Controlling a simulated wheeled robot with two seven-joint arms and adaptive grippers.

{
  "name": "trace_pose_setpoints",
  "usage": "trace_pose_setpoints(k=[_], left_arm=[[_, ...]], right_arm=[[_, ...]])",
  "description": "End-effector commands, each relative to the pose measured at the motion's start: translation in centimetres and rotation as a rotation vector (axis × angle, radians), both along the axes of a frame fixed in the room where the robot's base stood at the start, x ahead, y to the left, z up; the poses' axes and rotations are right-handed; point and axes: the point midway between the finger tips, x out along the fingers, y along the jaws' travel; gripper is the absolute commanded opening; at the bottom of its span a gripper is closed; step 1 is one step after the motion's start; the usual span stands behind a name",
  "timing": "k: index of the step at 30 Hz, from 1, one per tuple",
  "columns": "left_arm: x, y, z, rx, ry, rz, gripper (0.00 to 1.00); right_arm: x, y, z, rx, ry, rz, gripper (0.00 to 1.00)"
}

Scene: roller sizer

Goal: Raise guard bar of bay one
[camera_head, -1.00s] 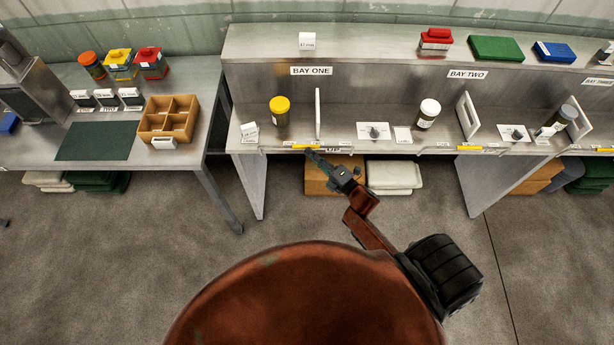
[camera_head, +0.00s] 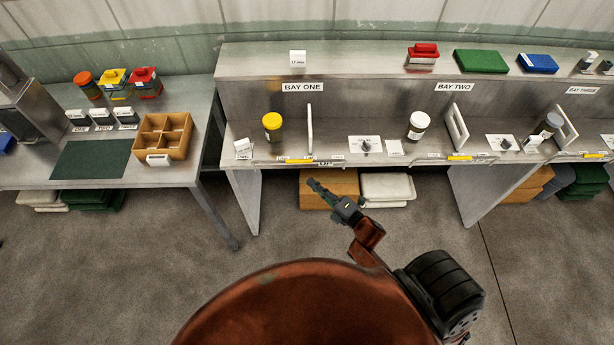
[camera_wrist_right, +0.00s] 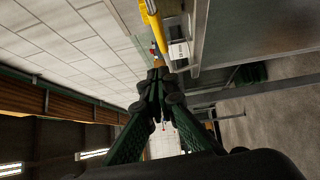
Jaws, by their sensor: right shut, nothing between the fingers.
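The guard bar of bay one (camera_head: 296,160) is a thin bar with a yellow middle along the front edge of the shelf, below the "BAY ONE" sign (camera_head: 303,87). It lies low, level with the bar of bay two (camera_head: 460,158). My right gripper (camera_head: 313,183) is shut and empty, in front of the bay and a little apart from the bar. In the right wrist view, the shut fingertips (camera_wrist_right: 157,74) point toward a yellow bar (camera_wrist_right: 154,27) just beyond them. My left gripper is not in view.
In bay one stand a yellow-lidded jar (camera_head: 272,126), an upright white panel (camera_head: 309,129) and a small white card (camera_head: 243,148). A cardboard box (camera_head: 330,186) and white bags (camera_head: 388,188) lie under the shelf. The left table (camera_head: 150,180) is separate. The floor in front is clear.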

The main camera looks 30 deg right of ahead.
Motion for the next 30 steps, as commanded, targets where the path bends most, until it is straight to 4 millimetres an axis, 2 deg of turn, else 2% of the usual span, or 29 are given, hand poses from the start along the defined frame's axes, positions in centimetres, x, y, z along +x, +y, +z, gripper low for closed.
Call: trace_pose_setpoints(k=[3,10,15,30], left_arm=[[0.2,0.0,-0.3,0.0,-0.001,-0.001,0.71],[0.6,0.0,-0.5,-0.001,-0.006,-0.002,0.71],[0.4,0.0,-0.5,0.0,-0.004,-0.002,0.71],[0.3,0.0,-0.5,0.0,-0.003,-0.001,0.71]], right_arm=[[-2.3,-0.5,-0.1,0.001,0.0,0.003,0.0],[-4.9,-1.3,0.1,0.001,-0.002,0.004,0.0],[-5.5,-1.5,0.2,0.001,-0.002,0.002,0.0],[-5.5,-1.5,0.1,0.001,-0.002,0.001,0.0]])
